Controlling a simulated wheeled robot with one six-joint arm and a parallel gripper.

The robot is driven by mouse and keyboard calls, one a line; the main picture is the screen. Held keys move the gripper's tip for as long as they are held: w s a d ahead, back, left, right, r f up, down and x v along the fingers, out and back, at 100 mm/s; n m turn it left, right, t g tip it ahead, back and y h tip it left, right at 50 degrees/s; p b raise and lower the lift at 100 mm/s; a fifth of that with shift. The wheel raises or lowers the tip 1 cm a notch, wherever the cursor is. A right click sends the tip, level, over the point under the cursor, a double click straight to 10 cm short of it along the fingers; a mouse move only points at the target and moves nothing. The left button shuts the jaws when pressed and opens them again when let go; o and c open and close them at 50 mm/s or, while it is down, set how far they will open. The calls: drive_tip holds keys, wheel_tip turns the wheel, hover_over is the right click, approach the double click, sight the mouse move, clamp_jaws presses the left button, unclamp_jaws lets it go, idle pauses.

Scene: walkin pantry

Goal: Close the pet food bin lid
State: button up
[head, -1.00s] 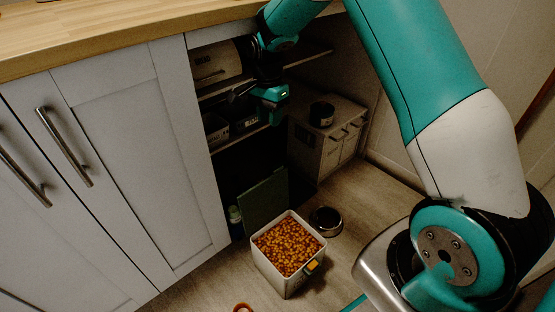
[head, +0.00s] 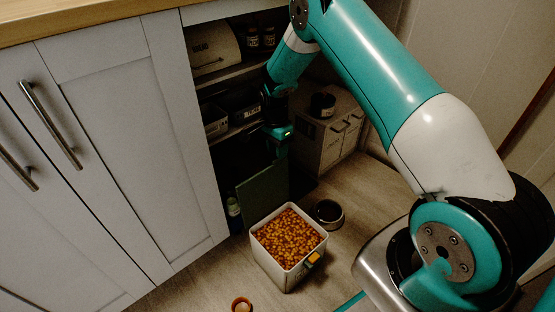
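The pet food bin (head: 277,272) is a white square container on the floor, full of orange-brown kibble (head: 289,238). An orange latch (head: 312,259) sits on its front right rim. Its dark green lid (head: 262,198) stands open, nearly upright, along the bin's back edge. My gripper (head: 279,142) points down at the top right corner of the lid, above and behind the bin. Its fingers are dark against the shadowed cabinet, so I cannot tell their opening or whether they touch the lid.
A metal bowl (head: 328,213) lies right of the bin and a small orange-rimmed cup (head: 241,306) in front. A box-like cabinet (head: 322,143) with a dark can (head: 322,105) on top stands right of my gripper. Shelves (head: 232,73) and a white door (head: 130,150) are on the left.

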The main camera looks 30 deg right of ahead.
drive_tip(key=shift+s+f, duration=0.1)
drive_tip(key=shift+f, duration=1.15)
clamp_jaws()
